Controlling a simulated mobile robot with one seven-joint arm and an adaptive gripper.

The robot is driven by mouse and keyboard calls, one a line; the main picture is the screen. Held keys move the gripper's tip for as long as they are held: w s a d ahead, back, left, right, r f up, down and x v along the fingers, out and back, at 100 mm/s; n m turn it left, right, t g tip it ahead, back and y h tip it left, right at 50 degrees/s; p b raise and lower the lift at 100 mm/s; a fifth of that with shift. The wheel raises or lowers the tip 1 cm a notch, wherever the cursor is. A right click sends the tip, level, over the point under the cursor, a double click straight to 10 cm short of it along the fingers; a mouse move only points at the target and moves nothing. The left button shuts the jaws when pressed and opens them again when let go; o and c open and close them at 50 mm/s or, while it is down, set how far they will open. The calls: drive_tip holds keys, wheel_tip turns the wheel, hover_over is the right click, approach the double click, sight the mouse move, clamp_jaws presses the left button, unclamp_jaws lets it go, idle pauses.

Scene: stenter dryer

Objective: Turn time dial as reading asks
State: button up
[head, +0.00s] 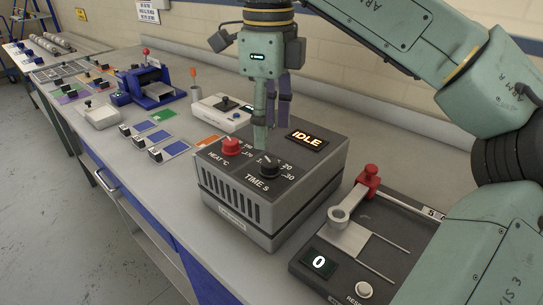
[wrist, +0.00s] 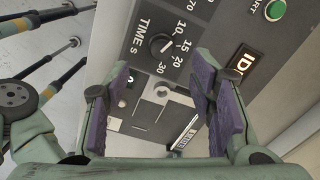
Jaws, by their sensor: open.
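The grey stenter dryer box (head: 245,205) stands on the bench with a black time dial (head: 268,165) marked TIME S on its sloped top. In the wrist view the time dial (wrist: 161,44) has numbers 10, 15, 20 and 30 beside it; I cannot tell exactly where its pointer stands. A red heat dial (head: 231,146) sits to its left in the head view. The lit display (head: 307,139) reads IDLE. My gripper (head: 268,125) points down over the box's top, behind the dials. In the wrist view its purple-padded fingers (wrist: 163,108) are apart, with nothing between them.
A dark device with a red-topped lever (head: 369,178), a display reading 0 (head: 319,262) and a RESET button stands right of the dryer. A white box (head: 220,113) and a blue device (head: 150,85) stand farther left. A green button (wrist: 275,10) shows at top right.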

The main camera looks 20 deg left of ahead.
sight(270, 162)
wheel_tip(270, 162, down, 7)
drive_tip(key=shift+w+f, duration=0.1)
drive_tip(key=shift+c, duration=0.2)
drive_tip(key=c, duration=1.1)
drive_tip(key=shift+c, duration=0.2)
drive_tip(key=shift+m, duration=0.3)
drive_tip(key=m+b, duration=0.1)
drive_tip(key=m, duration=0.2)
drive_tip(key=m+b, duration=0.1)
drive_tip(key=m, duration=0.4)
drive_tip(key=shift+m, duration=0.3)
